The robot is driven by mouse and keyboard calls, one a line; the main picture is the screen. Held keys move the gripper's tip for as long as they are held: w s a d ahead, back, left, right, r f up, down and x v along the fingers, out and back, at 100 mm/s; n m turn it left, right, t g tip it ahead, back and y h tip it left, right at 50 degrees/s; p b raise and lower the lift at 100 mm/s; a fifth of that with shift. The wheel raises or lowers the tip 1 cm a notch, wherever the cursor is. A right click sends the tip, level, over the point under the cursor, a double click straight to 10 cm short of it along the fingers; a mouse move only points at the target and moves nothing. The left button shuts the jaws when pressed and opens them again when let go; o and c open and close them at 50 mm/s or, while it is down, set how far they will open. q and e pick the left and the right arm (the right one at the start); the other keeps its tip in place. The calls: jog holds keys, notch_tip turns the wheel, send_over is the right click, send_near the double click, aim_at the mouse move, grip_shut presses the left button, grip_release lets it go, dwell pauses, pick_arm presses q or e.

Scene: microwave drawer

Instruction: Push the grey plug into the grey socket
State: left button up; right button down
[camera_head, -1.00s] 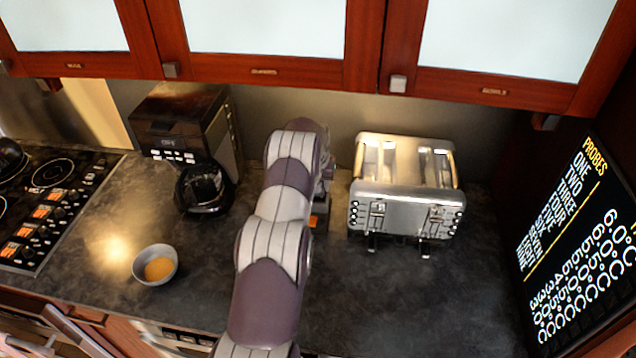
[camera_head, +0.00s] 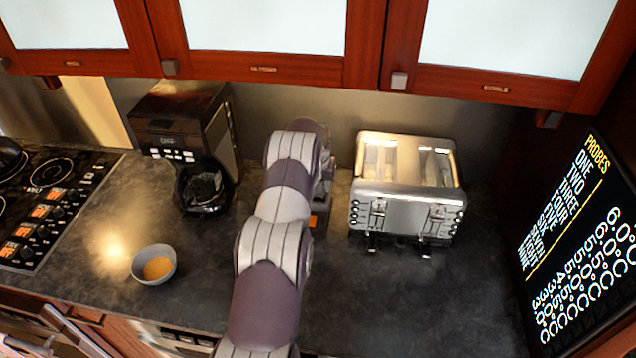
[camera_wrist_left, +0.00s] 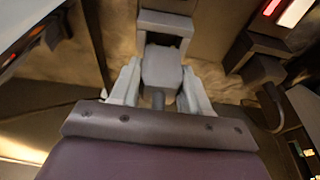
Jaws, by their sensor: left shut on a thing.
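In the left wrist view, my left gripper (camera_wrist_left: 160,72) is shut on the grey plug (camera_wrist_left: 162,66), a pale block between its two fingers. The grey socket (camera_wrist_left: 166,19) is the pale bracket-like housing on the wall straight ahead of the plug. The plug's far end is at the socket's mouth and lined up with it. I cannot tell how far inside it is. In the head view my left arm covers the gripper, the plug and the socket. My right gripper is in neither view.
A steel toaster (camera_head: 407,195) stands close to the right of my arm, a coffee maker (camera_head: 186,125) with a glass jug to the left. A bowl (camera_head: 153,264) sits nearer the front. Cabinets (camera_head: 265,68) hang above. The counter's front right is clear.

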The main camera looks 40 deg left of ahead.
pick_arm(q)
jog(key=shift+s+b+x, duration=0.15)
jog(key=shift+b+x, duration=0.45)
jog(key=shift+x, duration=0.1)
jog(key=shift+s+b+x, duration=0.15)
jog(key=shift+b+x, duration=0.4)
jog(key=shift+x, duration=0.1)
jog(key=o, duration=1.1)
jog(key=shift+d+f, duration=0.1)
jog(key=shift+d, duration=0.1)
jog(key=shift+o, duration=0.2)
jog(key=shift+r, duration=0.4)
jog(key=b+v, duration=0.4)
jog(key=v, duration=0.8)
